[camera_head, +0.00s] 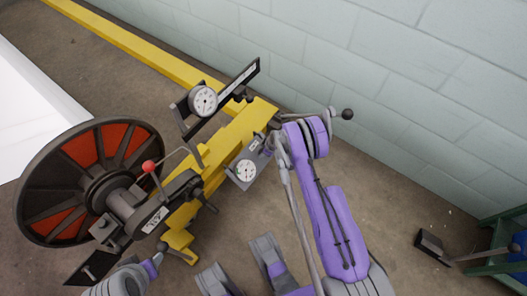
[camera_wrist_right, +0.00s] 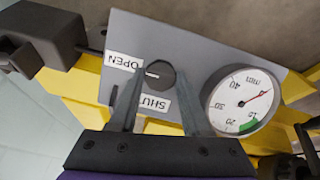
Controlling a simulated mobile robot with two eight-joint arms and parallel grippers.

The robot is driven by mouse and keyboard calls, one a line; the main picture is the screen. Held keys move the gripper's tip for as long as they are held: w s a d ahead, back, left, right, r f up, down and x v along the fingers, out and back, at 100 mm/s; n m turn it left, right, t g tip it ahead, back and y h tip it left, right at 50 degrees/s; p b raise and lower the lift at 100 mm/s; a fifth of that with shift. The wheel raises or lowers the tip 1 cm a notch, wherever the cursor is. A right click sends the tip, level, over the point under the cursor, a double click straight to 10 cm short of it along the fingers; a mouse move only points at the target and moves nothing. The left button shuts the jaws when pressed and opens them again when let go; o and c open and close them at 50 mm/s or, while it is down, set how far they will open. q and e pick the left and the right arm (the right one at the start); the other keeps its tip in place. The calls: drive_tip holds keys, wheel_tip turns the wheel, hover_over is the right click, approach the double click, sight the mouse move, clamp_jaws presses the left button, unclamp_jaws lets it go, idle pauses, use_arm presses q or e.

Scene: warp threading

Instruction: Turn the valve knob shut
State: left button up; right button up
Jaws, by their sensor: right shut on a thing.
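The valve knob (camera_wrist_right: 160,75) is a dark round knob on a grey panel (camera_wrist_right: 205,50), between the labels OPEN (camera_wrist_right: 123,61) and SHUT (camera_wrist_right: 155,104). Its white mark points left, towards the OPEN label. My right gripper (camera_wrist_right: 158,80) is shut on the knob, one finger on each side. In the head view my right arm reaches down to the panel (camera_head: 236,178), and the knob is hidden there. A grey and purple part of my own shows at the bottom left. I cannot make out my left gripper.
A round gauge (camera_wrist_right: 241,101) with a red needle and a green band sits beside the knob. A yellow beam (camera_head: 222,142) carries the panel, a second gauge (camera_head: 203,101), a red-ball lever (camera_head: 149,166) and a large wheel (camera_head: 88,148). A block wall (camera_head: 420,70) stands behind.

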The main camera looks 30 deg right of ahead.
drive_tip(key=shift+n, duration=0.3)
clamp_jaws()
drive_tip(key=n+b, duration=0.1)
drive_tip(key=n, duration=0.2)
drive_tip(key=shift+s+f+t+h+b, duration=0.1)
drive_tip(key=shift+t+h+b, duration=0.25)
drive_tip(key=shift+t+h, duration=0.05)
drive_tip(key=n+b, duration=0.1)
drive_tip(key=n, duration=0.3)
drive_tip(key=shift+s+a+n+t, duration=0.1)
drive_tip(key=shift+n+t, duration=0.3)
drive_tip(key=n, duration=0.4)
drive_tip(key=shift+s+t, duration=0.1)
drive_tip(key=shift+t, duration=0.3)
drive_tip(key=shift+n+t, duration=0.5)
drive_tip(key=shift+n, duration=1.9)
drive_tip(key=shift+f, duration=0.1)
drive_tip(key=o, duration=1.2)
unclamp_jaws()
